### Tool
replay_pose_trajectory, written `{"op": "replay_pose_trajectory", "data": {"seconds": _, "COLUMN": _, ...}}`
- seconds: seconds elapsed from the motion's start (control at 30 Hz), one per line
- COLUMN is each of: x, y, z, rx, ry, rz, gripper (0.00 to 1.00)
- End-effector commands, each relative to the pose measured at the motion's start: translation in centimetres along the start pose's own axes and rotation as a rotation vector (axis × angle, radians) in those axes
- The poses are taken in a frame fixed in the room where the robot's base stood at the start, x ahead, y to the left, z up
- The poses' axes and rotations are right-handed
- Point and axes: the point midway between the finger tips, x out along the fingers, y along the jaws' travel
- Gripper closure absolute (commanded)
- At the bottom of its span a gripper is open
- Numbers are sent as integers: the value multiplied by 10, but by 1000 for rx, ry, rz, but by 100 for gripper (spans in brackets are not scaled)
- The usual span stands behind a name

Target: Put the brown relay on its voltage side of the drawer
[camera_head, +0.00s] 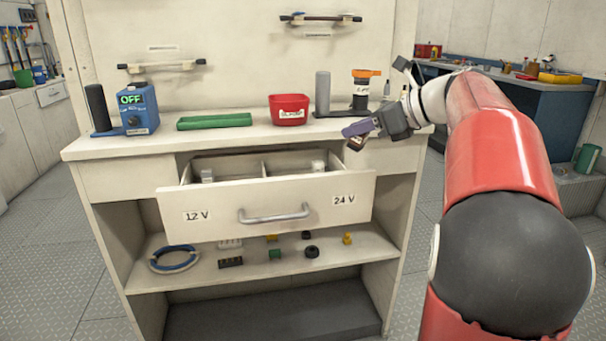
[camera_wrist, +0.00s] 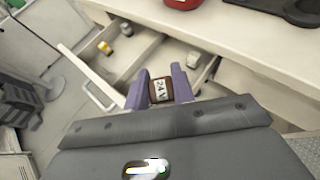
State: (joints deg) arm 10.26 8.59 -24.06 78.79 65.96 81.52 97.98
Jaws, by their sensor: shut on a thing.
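My gripper (camera_head: 360,133) is shut on the brown relay (camera_wrist: 160,90), which sits between the purple fingers in the wrist view with a white "24 V" label showing. In the head view the relay (camera_head: 356,143) is a small brown block at the fingertips, by the counter's front edge near the drawer's right end. The drawer (camera_head: 270,194) is open, with "12 V" on its left front and "24 V" on its right front. A divider (camera_head: 264,169) splits it.
The counter above holds a blue device reading "OFF" (camera_head: 138,108), a green tray (camera_head: 214,121), a red bin (camera_head: 289,110) and an orange-topped container (camera_head: 361,90). The shelf below holds a blue coil (camera_head: 174,258) and several small parts. Both drawer sides have bare floor.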

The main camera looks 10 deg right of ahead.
Motion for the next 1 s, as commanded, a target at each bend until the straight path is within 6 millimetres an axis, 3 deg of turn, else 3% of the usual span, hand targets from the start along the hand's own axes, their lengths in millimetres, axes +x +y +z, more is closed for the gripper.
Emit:
{"op": "replay_pose_trajectory", "data": {"seconds": 0.03, "x": 15, "y": 1, "z": 7, "rx": -3, "ry": 1, "rz": 6, "gripper": 97}}
{"op": "replay_pose_trajectory", "data": {"seconds": 0.33, "x": 84, "y": 1, "z": 42, "rx": -2, "ry": 3, "rz": 4, "gripper": 97}}
{"op": "replay_pose_trajectory", "data": {"seconds": 0.4, "x": 97, "y": 1, "z": 19, "rx": 4, "ry": 4, "rz": 4, "gripper": 97}}
{"op": "replay_pose_trajectory", "data": {"seconds": 0.6, "x": 129, "y": 0, "z": -16, "rx": 4, "ry": 4, "rz": 3, "gripper": 97}}
{"op": "replay_pose_trajectory", "data": {"seconds": 1.0, "x": 156, "y": 1, "z": -40, "rx": -1, "ry": 16, "rz": 3, "gripper": 97}}
